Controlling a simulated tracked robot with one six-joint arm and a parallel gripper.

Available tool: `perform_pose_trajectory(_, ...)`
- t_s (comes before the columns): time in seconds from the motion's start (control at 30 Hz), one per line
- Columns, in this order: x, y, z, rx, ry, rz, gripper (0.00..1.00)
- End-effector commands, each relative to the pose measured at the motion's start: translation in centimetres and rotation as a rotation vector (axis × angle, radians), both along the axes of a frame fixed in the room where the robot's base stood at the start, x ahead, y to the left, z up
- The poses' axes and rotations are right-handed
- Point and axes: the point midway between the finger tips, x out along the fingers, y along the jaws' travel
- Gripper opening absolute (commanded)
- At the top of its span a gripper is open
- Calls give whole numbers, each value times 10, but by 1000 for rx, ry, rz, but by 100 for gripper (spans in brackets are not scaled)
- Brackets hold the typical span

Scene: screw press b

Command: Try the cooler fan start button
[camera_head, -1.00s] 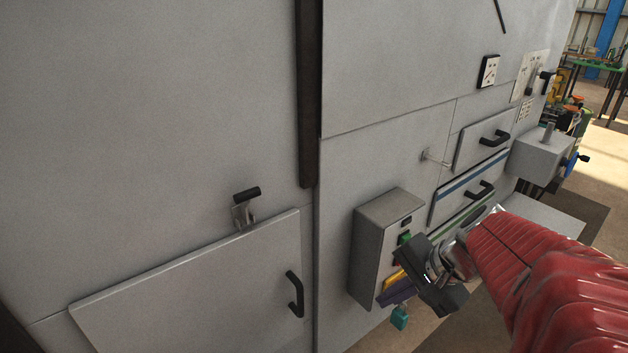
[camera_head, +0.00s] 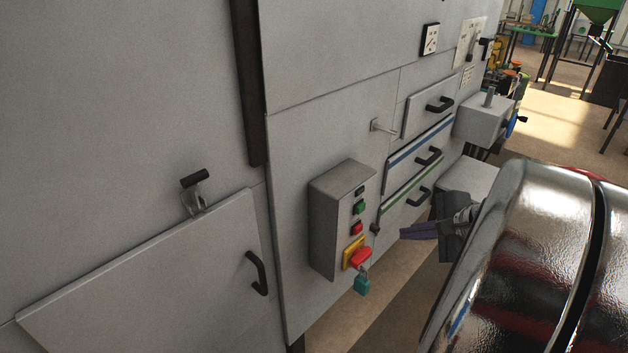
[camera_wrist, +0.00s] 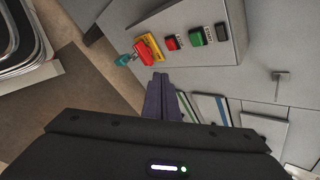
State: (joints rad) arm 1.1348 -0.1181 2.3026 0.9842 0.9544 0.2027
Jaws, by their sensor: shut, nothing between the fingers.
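A grey control box (camera_head: 325,220) is fixed to the machine front. Down its face run a black element (camera_head: 360,190), a green button (camera_head: 359,208), a red button (camera_head: 356,229) and a red mushroom knob (camera_head: 361,257) on a yellow plate. No label naming the cooler fan can be read. In the wrist view the green button (camera_wrist: 196,38) and the red button (camera_wrist: 171,42) lie beyond the fingertips. My gripper (camera_head: 404,233) is shut and empty, to the right of the box and apart from it. Its purple fingers also show in the wrist view (camera_wrist: 160,80).
A teal padlock (camera_head: 362,284) hangs below the mushroom knob. Drawers with black handles (camera_head: 430,156) and a small lever (camera_head: 382,126) are right of the box. A door with a black handle (camera_head: 257,273) is at left. Open floor lies below the box.

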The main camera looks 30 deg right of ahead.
Motion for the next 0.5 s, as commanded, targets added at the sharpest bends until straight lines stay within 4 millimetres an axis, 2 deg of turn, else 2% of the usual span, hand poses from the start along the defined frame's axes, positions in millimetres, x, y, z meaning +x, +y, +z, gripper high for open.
perform_pose_trajectory(0.27, 13, 5, 0, 0, 1, 4, 0)
perform_pose_trajectory(0.5, 36, 14, 0, -1, 2, 7, 0)
